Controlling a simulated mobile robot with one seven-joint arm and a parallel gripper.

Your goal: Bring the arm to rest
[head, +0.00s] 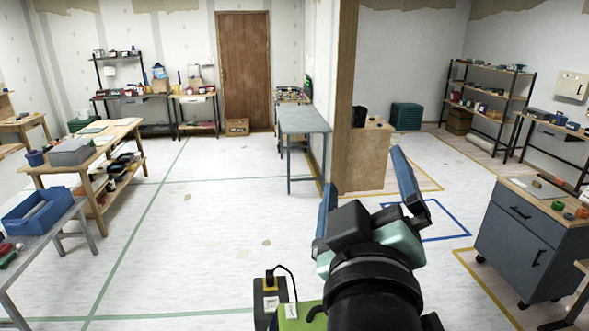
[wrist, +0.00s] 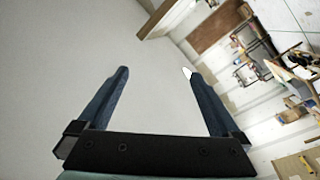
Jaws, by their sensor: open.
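My gripper (head: 364,172) is in the lower right middle of the head view, at the end of my arm, which rises from the bottom edge. Its two blue fingers stand well apart and point up and away. In the wrist view my gripper (wrist: 155,75) also shows open, with nothing between the fingers but a pale wall. The gripper looks empty and appears to touch nothing.
A wooden workbench (head: 128,134) and a grey table with a blue tray (head: 40,210) stand at the left. A grey cabinet (head: 520,245) stands at the right. A partition wall with a wooden end (head: 345,90) is beyond my gripper. The floor at left centre is clear.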

